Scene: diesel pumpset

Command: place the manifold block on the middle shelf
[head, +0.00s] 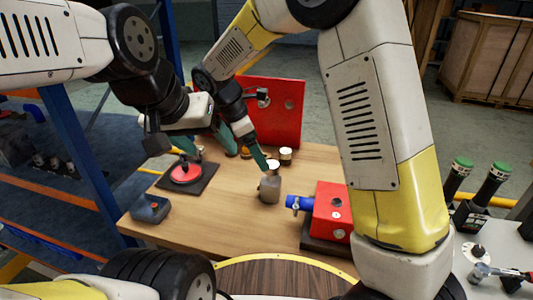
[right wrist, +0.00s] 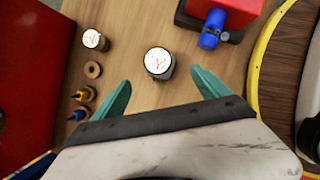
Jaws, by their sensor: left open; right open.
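I cannot be sure which piece is the manifold block. A dark blue-grey block (head: 150,208) sits at the table's near left corner. A grey metal piece (head: 269,189) stands mid-table; in the right wrist view a pale-topped grey piece (right wrist: 158,62) lies ahead of the fingers. A blue rack (head: 78,158) with orange-edged shelves stands at the left; its middle shelf is not clearly distinguishable. My left gripper (head: 207,142) is open above the back left of the table, partly hidden by arm links. My right gripper (right wrist: 160,95) is open, with nothing between its teal fingers.
A red box with a blue fitting (head: 332,212) sits right of the grey piece. A red panel (head: 275,112) stands at the back. A red disc on a dark plate (head: 186,172) lies at the left. Green-topped cylinders (head: 490,182) stand far right.

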